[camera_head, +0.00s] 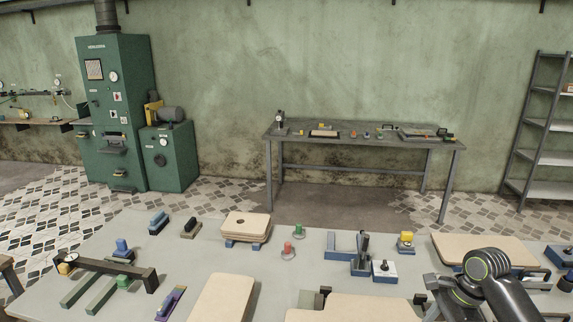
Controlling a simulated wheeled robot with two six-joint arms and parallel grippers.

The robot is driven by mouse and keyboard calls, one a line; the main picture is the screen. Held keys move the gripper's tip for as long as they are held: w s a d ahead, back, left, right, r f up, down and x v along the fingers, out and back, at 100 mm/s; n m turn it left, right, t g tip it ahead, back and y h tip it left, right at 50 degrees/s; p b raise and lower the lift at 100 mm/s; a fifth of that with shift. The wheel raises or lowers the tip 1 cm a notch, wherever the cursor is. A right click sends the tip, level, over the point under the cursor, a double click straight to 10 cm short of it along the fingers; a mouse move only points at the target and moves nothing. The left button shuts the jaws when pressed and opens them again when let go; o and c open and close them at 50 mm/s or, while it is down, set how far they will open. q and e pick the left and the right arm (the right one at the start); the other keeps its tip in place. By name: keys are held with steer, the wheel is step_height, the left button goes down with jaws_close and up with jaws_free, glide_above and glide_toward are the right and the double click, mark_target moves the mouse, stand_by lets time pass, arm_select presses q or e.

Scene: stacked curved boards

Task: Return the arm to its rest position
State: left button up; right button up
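My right arm (490,270) reaches in at the lower right, its dark bent joint raised over the table. Its lower part runs down to the bottom edge, and I cannot make out gripper fingers there. My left arm and gripper are not in view. A stack of curved wooden boards (247,225) sits on blue supports at the middle back of the table. Single boards lie at the front middle (225,298), at the bottom edge (352,309) and at the right (470,244), the last partly behind my arm.
The grey table (200,262) holds a dark frame with green bars (105,272), a blue fixture (345,243), a yellow-topped block (406,240) and red and green buttons (288,249). A workbench (350,132), green machine (115,110) and shelf (545,125) stand behind.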

steer(key=s+a+f+n+t+h, duration=0.1)
steer(key=s+a+f+n, duration=0.2)
steer(key=s+f+n, duration=0.25)
steer(key=s+a+f+n+h, duration=0.1)
steer(key=s+a+f+n, duration=0.25)
steer(key=s+f, duration=0.3)
steer(key=s+r+n+t+h, duration=0.2)
steer(key=s+n, duration=0.7)
steer(key=s, duration=0.6)
step_height(320, 180, down, 30)
steer(key=d+g+b, duration=0.2)
steer(key=b, duration=0.4)
steer(key=s+a+f+b, duration=0.1)
steer(key=s+f+b, duration=0.1)
steer(key=s+f, duration=0.5)
steer(key=s+f+b, duration=0.3)
steer(key=s+f, duration=0.5)
steer(key=f, duration=0.7)
steer(key=shift+a+g, duration=0.35)
steer(key=shift+g, duration=0.05)
